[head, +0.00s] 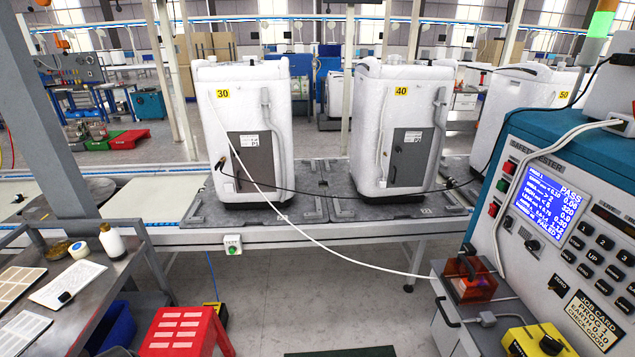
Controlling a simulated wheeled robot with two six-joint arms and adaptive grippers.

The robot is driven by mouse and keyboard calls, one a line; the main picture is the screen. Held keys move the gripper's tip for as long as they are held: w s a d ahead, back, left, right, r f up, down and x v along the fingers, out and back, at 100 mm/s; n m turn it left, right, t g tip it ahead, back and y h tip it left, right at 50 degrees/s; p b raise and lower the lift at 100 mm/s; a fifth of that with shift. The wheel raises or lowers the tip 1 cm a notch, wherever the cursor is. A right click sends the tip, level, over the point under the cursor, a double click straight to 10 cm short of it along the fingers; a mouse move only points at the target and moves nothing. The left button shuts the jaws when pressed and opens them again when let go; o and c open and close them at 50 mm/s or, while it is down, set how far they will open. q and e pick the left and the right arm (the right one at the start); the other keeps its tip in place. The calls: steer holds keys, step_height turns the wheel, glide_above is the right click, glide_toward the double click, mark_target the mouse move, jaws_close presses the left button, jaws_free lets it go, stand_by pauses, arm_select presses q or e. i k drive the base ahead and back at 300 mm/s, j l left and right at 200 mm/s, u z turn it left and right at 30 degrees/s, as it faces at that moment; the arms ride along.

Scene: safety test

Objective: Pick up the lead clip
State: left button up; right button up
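A small dark clip (220,164) with a brownish tip is at the left end of a black lead (330,193). It sits against the lower left front of the white unit marked 30 (245,110); I cannot tell whether it grips the unit. The lead sags across the front of unit 30 and the white unit marked 40 (398,120). It then rises at the right towards the blue safety tester (590,170). A small dark piece (450,183) shows by the lead right of unit 40. Neither of my grippers is in view.
The units stand on grey pallets on a conveyor (345,236). A white cable (330,250) crosses the gap to the tester's side. A bench (60,275) with bottle and papers is at left; a red step stool (185,330) stands below. The grey floor between is mostly clear.

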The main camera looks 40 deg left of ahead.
mark_target(221, 163)
steer(key=u, duration=0.35)
steer(key=i+u, duration=0.15)
steer(key=u, duration=0.2)
steer(key=i+u, duration=0.1)
steer(key=u, duration=0.3)
steer(key=i+l+u, duration=0.5)
steer(key=i, duration=0.35)
steer(key=i+l+u, duration=0.45)
steer(key=i+l, duration=0.3)
steer(key=i, duration=0.05)
